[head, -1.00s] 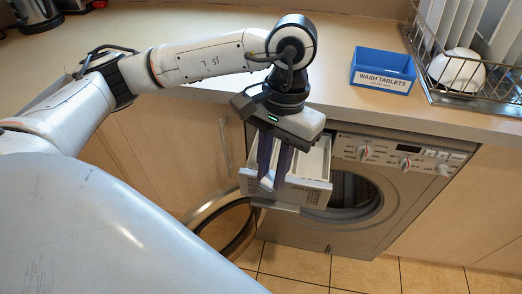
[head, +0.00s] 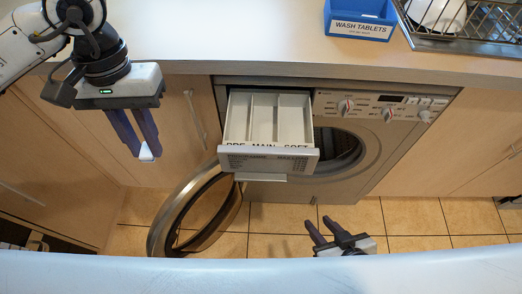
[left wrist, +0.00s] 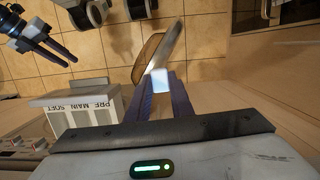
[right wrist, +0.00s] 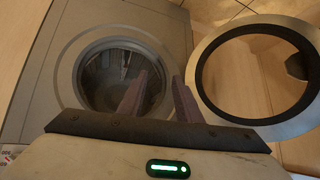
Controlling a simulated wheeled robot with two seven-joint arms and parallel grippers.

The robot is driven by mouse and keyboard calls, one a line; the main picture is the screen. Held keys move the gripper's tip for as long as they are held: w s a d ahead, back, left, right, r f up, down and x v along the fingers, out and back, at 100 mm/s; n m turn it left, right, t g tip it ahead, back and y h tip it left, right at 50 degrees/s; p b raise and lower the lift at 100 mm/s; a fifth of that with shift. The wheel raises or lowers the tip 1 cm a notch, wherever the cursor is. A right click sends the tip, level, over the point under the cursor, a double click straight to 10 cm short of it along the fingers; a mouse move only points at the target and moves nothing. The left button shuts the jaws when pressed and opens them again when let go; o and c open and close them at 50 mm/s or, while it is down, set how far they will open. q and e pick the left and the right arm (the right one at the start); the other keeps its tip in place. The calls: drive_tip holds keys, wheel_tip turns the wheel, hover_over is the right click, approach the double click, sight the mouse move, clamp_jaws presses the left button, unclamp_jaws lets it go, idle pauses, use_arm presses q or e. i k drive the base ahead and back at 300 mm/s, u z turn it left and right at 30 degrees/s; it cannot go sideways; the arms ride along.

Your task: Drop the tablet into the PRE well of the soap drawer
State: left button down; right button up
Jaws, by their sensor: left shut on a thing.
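The tablet (head: 146,153) is a small white block between the fingertips of my left gripper (head: 145,150). It also shows in the left wrist view (left wrist: 160,80). My left gripper is shut on it, to the left of the soap drawer and above the open door. The soap drawer (head: 268,160) is pulled out of the washing machine. It has three wells marked PRE, MAIN and SOFT; the PRE well (head: 238,118) is the leftmost in the head view. My right gripper (head: 314,228) is low in front of the machine, its fingers apart and empty.
The washing machine's round door (head: 161,222) hangs open below the drawer, on the left. A blue WASH TABLETS box (head: 360,29) and a wire dish rack (head: 470,45) stand on the counter (head: 240,40). The floor in front is tiled.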

sight(239, 127)
drive_tip(key=z, duration=0.1)
drive_tip(key=k, duration=1.05)
drive_tip(key=z, duration=1.1)
drive_tip(key=i, duration=0.95)
drive_tip(key=u, duration=0.6)
drive_tip(key=i, duration=0.65)
drive_tip(key=u, duration=0.65)
